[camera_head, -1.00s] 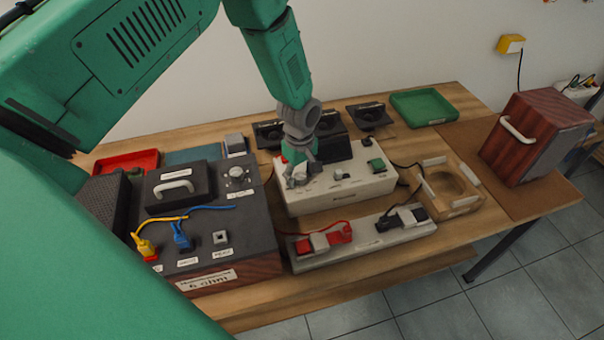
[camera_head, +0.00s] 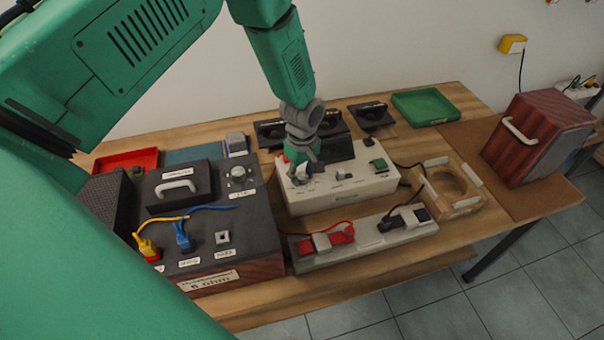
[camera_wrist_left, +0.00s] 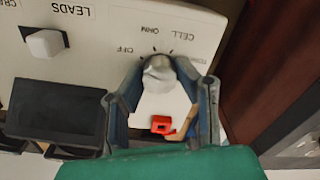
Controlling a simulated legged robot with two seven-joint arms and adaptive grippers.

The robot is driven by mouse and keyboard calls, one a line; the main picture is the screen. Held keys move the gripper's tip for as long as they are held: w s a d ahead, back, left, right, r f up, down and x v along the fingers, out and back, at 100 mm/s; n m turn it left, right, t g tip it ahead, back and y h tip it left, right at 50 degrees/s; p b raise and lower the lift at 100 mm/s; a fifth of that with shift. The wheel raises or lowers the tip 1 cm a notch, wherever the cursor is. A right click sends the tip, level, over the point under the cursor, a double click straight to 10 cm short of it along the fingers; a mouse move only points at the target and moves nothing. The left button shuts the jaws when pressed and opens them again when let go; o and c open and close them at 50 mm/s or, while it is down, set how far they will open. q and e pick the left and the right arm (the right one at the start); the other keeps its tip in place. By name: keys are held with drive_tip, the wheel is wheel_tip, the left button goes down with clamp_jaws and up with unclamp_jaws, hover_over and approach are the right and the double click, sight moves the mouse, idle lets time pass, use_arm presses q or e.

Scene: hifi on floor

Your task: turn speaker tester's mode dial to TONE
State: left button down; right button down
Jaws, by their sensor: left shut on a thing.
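The speaker tester is a white box (camera_head: 345,196) in the middle of the bench, with a dark screen, knobs and a green switch on top. My left gripper (camera_head: 304,178) reaches down onto the left part of its top panel. In the left wrist view, its fingers stand on either side of the light grey mode dial (camera_wrist_left: 159,74) and are shut on it. Labels around the dial include OFF, CELL and OHM; a further label at the right is partly hidden by a finger. Which mark the dial points to is unclear. My right gripper is not in view.
A black box (camera_head: 230,228) with yellow and blue plugs stands to the left. A grey strip (camera_head: 375,240) with red and black clips lies in front of the tester. A wooden ring fixture (camera_head: 455,188) and a reddish speaker box (camera_head: 535,140) are on the right.

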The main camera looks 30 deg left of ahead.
use_arm(q)
drive_tip(key=shift+d+m, duration=0.15)
drive_tip(key=shift+m, duration=0.25)
drive_tip(key=m, duration=0.3)
drive_tip(key=shift+w, duration=0.1)
drive_tip(key=m, duration=1.1)
drive_tip(key=shift+r+m+b, duration=0.1)
drive_tip(key=shift+m+b, duration=0.2)
drive_tip(key=shift+m, duration=0.1)
drive_tip(key=m, duration=0.6)
drive_tip(key=shift+w+m, duration=0.1)
drive_tip(key=shift+m, duration=2.5)
drive_tip(key=shift+r, duration=0.1)
